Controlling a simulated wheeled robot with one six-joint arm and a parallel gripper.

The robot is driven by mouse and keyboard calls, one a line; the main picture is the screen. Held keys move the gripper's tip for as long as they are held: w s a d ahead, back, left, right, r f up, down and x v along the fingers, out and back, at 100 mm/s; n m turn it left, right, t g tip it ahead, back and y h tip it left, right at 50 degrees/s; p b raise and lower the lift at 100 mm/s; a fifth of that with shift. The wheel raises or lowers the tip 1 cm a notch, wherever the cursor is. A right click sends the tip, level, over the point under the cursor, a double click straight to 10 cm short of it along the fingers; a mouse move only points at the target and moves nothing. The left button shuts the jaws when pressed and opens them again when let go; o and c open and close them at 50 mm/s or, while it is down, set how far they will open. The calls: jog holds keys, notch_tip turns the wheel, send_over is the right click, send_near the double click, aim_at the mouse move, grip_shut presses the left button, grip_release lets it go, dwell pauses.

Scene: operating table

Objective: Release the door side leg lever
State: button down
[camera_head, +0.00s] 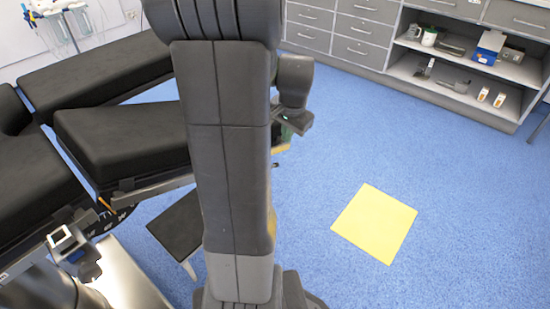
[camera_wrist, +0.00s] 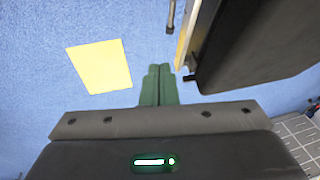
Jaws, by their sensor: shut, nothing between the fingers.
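Two black padded leg sections of the operating table show in the head view, a farther one (camera_head: 95,72) and a nearer one (camera_head: 120,135). In the wrist view a black pad (camera_wrist: 255,45) fills the upper right, with a yellowish strip and a small dark stub (camera_wrist: 190,73) on its left edge. A thin metal rod (camera_wrist: 171,16) shows at the top; I cannot tell whether the rod or the stub is the lever. My gripper (camera_wrist: 158,68) has green fingers closed together, empty, left of the pad's lower corner. In the head view my arm mostly hides it.
A yellow square (camera_head: 375,223) lies on the blue floor, which is clear to the right. Grey drawers (camera_head: 363,37) and open shelves with supplies stand at the back. A dark flat step-like piece (camera_head: 178,222) is below the nearer leg section.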

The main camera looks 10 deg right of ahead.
jog(key=a+b+x, duration=0.2)
jog(key=b+x, duration=0.3)
jog(key=x, duration=0.8)
jog(key=shift+a, duration=0.25)
jog(key=shift+w+f+p, duration=0.1)
jog(key=shift+w+p, duration=0.05)
jog(key=shift+p, duration=0.2)
jog(key=shift+d+f+g+y+p, duration=0.15)
jog(key=shift+f+g+y+p, duration=0.2)
jog(key=shift+g+y+p, duration=0.7)
jog(key=shift+f+m+g+y+p, duration=0.3)
jog(key=shift+f+g+y+p, duration=0.65)
jog(key=shift+p, duration=1.35)
jog(key=shift+f+y, duration=0.1)
jog(key=shift+y, duration=0.3)
